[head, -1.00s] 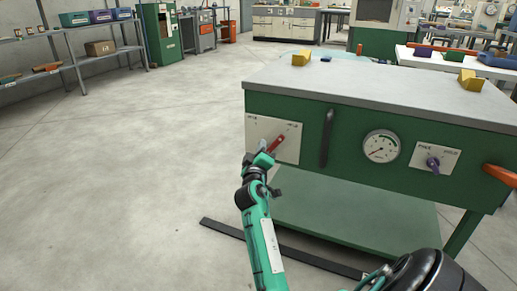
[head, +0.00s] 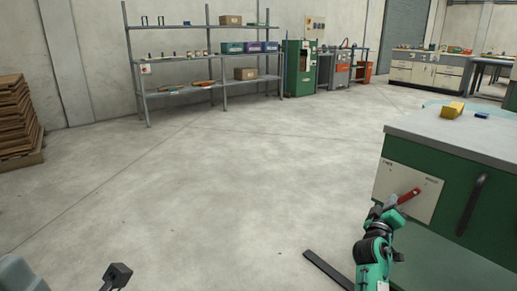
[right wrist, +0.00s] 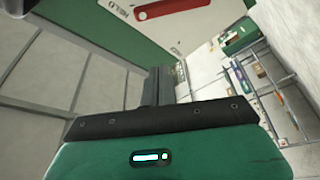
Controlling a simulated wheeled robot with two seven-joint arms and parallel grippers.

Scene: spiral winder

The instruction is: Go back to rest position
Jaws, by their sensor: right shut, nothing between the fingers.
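My right gripper (head: 388,207) is at the lower right of the head view, just left of and below the red lever (head: 409,194) on the green machine's white panel (head: 392,183). In the right wrist view its dark fingers (right wrist: 157,88) are shut with nothing between them. The red lever (right wrist: 180,6) shows there beyond the fingertips; contact is not visible. A small dark part at the lower left of the head view looks like my left gripper (head: 118,273); its jaw state cannot be made out.
The green machine (head: 425,228) with its grey top (head: 455,135) stands at right. Shelves (head: 205,85) line the back wall, and stacked brown boards (head: 15,120) stand at left. The middle floor is clear.

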